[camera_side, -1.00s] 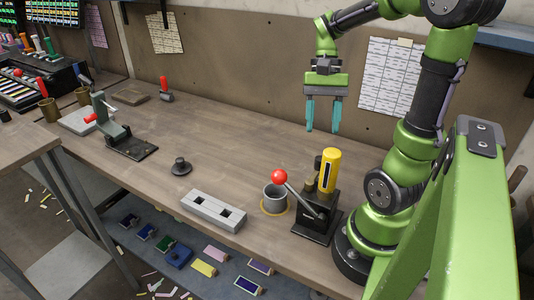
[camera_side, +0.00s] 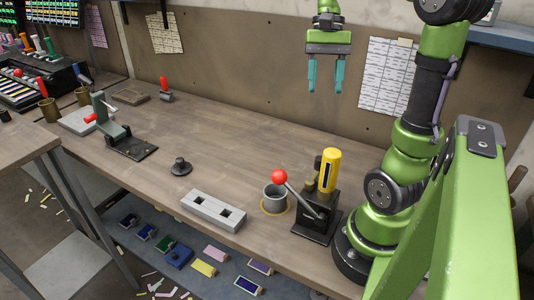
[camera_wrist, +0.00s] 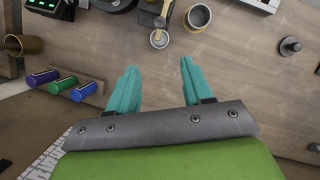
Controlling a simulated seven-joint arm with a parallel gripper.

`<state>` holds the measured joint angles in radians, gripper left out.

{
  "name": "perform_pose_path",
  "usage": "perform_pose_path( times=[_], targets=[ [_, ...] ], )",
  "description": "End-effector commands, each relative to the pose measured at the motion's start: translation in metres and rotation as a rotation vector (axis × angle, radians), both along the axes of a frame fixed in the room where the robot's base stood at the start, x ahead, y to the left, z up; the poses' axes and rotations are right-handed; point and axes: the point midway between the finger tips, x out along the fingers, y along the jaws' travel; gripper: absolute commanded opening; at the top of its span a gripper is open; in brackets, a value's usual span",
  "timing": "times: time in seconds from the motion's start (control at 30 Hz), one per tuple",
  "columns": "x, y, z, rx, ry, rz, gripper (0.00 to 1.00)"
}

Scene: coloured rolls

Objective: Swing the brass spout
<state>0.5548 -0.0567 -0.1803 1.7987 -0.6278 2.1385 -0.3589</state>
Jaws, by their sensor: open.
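A small brass-coloured part (camera_side: 310,187) shows low beside the yellow cylinder (camera_side: 328,170) on the black lever stand (camera_side: 318,222); I take it for the spout, but it is too small to be sure. A lever with a red ball (camera_side: 279,177) leans left from this stand, over a grey cup (camera_side: 274,198). The cup also shows in the wrist view (camera_wrist: 199,16), with a tan round-ended piece (camera_wrist: 159,38) beside it. My gripper (camera_side: 326,88) is open and empty, high above the back of the bench. Its teal fingers are apart in the wrist view (camera_wrist: 160,85).
A grey block with two square holes (camera_side: 213,210) lies left of the cup. A black knob (camera_side: 180,166) and a grey-green press (camera_side: 115,130) stand farther left. Blue, purple and green rolls (camera_wrist: 62,85) lie at the left in the wrist view. The middle back of the bench is clear.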

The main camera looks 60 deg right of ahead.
Motion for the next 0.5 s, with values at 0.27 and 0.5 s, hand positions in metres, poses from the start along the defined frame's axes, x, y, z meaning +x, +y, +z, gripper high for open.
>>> perform_pose_path(
  times=[0.27, 0.5],
  targets=[
    [0.007, -0.009, -0.022, -0.094, -0.068, 0.051, 0.50],
    [0.040, 0.060, -0.044, -0.265, -0.431, 0.310, 0.50]
  ],
)
